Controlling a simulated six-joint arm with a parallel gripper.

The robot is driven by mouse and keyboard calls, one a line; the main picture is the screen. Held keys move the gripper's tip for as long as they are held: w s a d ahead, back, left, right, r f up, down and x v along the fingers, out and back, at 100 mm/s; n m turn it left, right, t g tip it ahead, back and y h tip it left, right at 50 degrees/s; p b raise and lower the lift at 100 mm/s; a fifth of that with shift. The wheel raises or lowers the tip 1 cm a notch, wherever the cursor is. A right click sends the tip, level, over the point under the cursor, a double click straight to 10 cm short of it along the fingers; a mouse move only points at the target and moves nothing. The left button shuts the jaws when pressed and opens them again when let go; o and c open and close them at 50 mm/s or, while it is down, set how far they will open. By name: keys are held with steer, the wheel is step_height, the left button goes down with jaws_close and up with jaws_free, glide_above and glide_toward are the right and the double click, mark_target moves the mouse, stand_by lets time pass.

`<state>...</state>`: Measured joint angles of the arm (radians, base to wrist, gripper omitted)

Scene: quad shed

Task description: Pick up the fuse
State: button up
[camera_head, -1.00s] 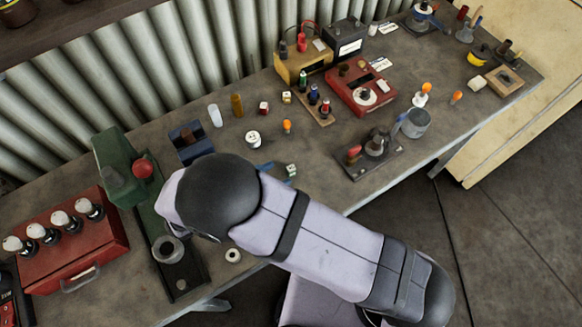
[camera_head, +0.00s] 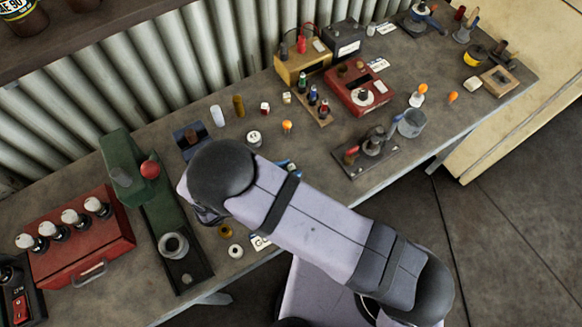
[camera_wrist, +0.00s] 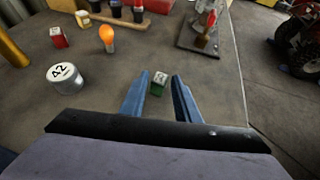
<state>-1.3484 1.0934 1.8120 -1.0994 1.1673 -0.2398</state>
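A small green block with a white marked top, which looks like a fuse (camera_wrist: 158,86), stands on the bench in the wrist view. My gripper (camera_wrist: 160,78) has two blue fingers, spread apart, one on each side of this block. There is a gap to each finger, so it is not gripped. In the head view my arm covers most of the gripper, and only a bit of blue finger (camera_head: 287,165) shows. I cannot make out the green block there. Similar blocks, one red (camera_wrist: 58,37) and one yellow (camera_wrist: 83,19), stand farther off.
A round weight marked 42 (camera_wrist: 64,78) and an orange-topped bulb (camera_wrist: 107,38) stand left of the fingers. A dark plate with a lever switch (camera_wrist: 200,40) lies ahead right, near the bench edge. The bench close around the green block is clear.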

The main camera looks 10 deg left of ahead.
jaws_close()
steer(key=shift+r, duration=0.15)
step_height(320, 180, up, 10)
steer(key=b, duration=0.3)
stand_by(0.4)
